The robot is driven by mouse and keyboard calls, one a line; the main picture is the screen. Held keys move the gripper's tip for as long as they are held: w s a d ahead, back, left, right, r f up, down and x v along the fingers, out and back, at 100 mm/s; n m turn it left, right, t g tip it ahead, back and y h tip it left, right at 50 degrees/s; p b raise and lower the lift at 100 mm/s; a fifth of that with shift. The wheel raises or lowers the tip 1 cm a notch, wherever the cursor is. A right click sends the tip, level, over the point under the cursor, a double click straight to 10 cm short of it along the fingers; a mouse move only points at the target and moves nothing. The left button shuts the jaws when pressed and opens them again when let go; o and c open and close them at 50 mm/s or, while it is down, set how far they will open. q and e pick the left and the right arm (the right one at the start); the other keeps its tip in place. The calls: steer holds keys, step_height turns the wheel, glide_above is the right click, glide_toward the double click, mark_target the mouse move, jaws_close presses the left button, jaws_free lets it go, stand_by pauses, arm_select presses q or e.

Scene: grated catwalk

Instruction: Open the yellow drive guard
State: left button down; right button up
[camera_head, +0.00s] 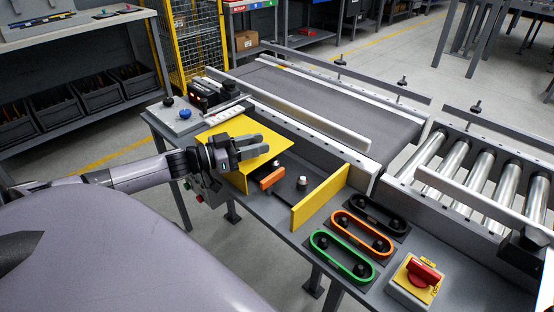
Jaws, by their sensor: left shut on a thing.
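The yellow drive guard (285,126) is on the grey bench beside the conveyor, with a broad top panel on the left. A separate upright yellow end plate (318,198) stands to its right. Between them a dark recess shows, with an orange block (271,178) and a white-topped knob (302,183). My left gripper (262,146) lies over the guard's top panel, its fingers pointing right. It is shut on the guard; the exact contact is partly hidden by the fingers. My right gripper is out of view.
Black, orange and green oval loops (341,255) lie at the front right of the bench, beside a red rotary switch (423,273) on a yellow plate. A blue knob (168,101) is at the back left. The belt conveyor (330,100) and rollers (480,170) border the bench behind.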

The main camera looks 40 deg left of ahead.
mark_target(239, 134)
arm_select(q)
steer(key=a, duration=0.2)
steer(key=a+b, duration=0.1)
steer(key=a, duration=0.1)
steer(key=shift+w+a, duration=0.2)
steer(key=shift+a, duration=0.15)
steer(key=shift+a+b, duration=0.35)
steer(key=shift+a, duration=0.25)
steer(key=c, duration=0.9)
jaws_free()
steer(key=shift+s, duration=0.1)
steer(key=shift+p+v, duration=1)
steer(key=shift+v, duration=2.1)
steer(key=shift+s+a, duration=0.2)
steer(key=shift+s, duration=0.1)
